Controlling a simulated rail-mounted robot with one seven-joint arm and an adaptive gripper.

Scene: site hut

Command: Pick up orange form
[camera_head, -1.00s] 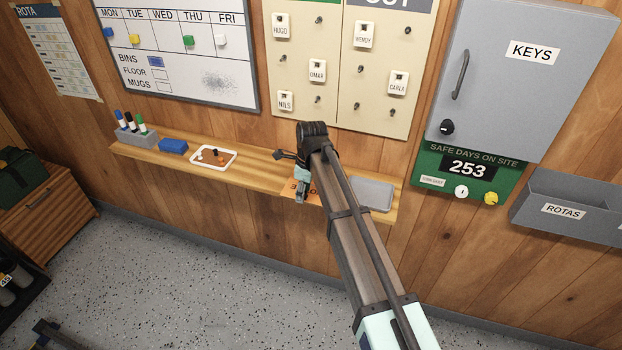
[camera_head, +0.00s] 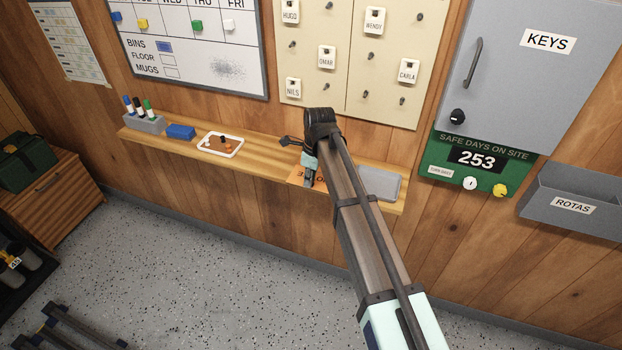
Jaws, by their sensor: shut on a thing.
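The orange form (camera_head: 297,177) lies at the wooden shelf's right part, mostly hidden behind my gripper and arm; a bit of dark print shows on it. My gripper (camera_head: 308,182) points down at the form, at the shelf's front edge. It is shut on the form, though the fingertips are small and the contact is hard to see. I cannot tell whether the form is lifted off the shelf.
The shelf (camera_head: 262,155) also holds a grey tray (camera_head: 381,184) just right of my arm, a white tray of small pieces (camera_head: 221,145), a blue block (camera_head: 181,132) and a marker holder (camera_head: 146,124). A grey key cabinet (camera_head: 500,75) and a rotas holder (camera_head: 572,200) hang at right.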

